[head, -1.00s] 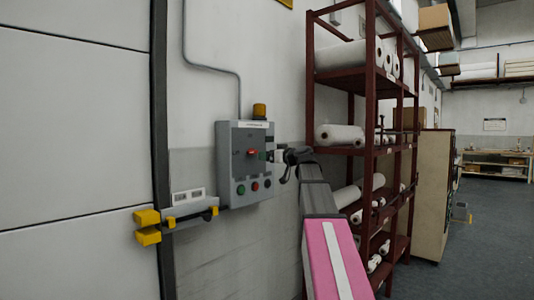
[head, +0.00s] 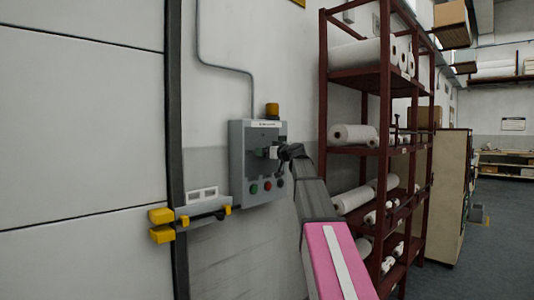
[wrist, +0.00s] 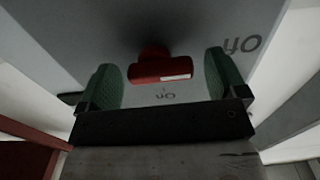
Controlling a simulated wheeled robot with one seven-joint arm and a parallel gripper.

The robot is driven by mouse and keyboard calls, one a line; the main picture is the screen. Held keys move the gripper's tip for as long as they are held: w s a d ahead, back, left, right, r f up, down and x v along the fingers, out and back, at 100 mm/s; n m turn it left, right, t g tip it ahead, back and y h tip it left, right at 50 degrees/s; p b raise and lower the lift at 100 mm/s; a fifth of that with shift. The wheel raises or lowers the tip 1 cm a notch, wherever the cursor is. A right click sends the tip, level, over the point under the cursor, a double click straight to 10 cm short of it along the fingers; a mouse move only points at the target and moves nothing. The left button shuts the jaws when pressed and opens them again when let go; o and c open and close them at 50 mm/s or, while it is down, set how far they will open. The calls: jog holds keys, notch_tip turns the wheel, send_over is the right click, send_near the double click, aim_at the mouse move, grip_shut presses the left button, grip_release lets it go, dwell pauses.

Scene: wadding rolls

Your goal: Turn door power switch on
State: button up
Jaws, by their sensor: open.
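The door power switch is a red rotary knob (wrist: 160,68) with a pale mark on one end of its bar. In the wrist view the bar lies crosswise. Upside-down lettering shows on the grey panel beside it. My gripper (wrist: 166,80) is open, with one green-padded finger on each side of the knob and a gap to both. In the head view the grey control box (head: 239,160) hangs on the wall, and my gripper (head: 276,153) is at its front. The knob is hidden behind the gripper there.
Green and red buttons (head: 267,186) sit low on the box, below my gripper. A yellow beacon (head: 272,110) tops it. A yellow-tipped door bracket (head: 162,224) is to the left. A dark red rack (head: 385,110) with white rolls stands close on the right.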

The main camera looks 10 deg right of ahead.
jog(key=c, duration=0.9)
jog(key=shift+c, duration=0.2)
jog(key=shift+m, duration=0.4)
jog(key=m, duration=1.2)
jog(key=shift+w+d+r+m, duration=0.15)
jog(key=shift+w+d+m, duration=0.05)
jog(key=shift+m, duration=0.2)
jog(key=m, duration=0.4)
jog(key=shift+d, duration=0.1)
jog(key=shift+m, duration=0.3)
